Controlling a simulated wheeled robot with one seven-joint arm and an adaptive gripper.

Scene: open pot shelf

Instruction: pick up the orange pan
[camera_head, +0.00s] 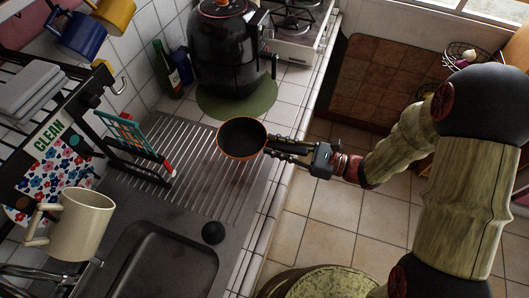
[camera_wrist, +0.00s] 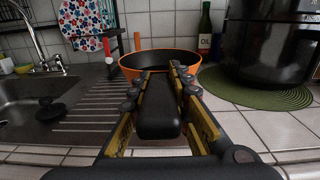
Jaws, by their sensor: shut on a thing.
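The orange pan (camera_head: 242,138) has an orange outside and a dark inside. In the head view it is over the ribbed drainboard, near the counter's front edge. Its black handle points right toward my gripper (camera_head: 283,148). In the wrist view the pan (camera_wrist: 160,64) is straight ahead, and its handle (camera_wrist: 158,112) runs back between the two fingers of my gripper (camera_wrist: 158,80). My gripper is shut on the handle. I cannot tell whether the pan's base touches the drainboard.
A black air fryer (camera_head: 228,55) stands on a green round mat (camera_head: 237,107) behind the pan. An oil bottle (camera_head: 167,72) is at the wall. A teal rack (camera_head: 128,132) and the sink (camera_head: 160,265) are left. A cream mug (camera_head: 80,225) hangs at front left.

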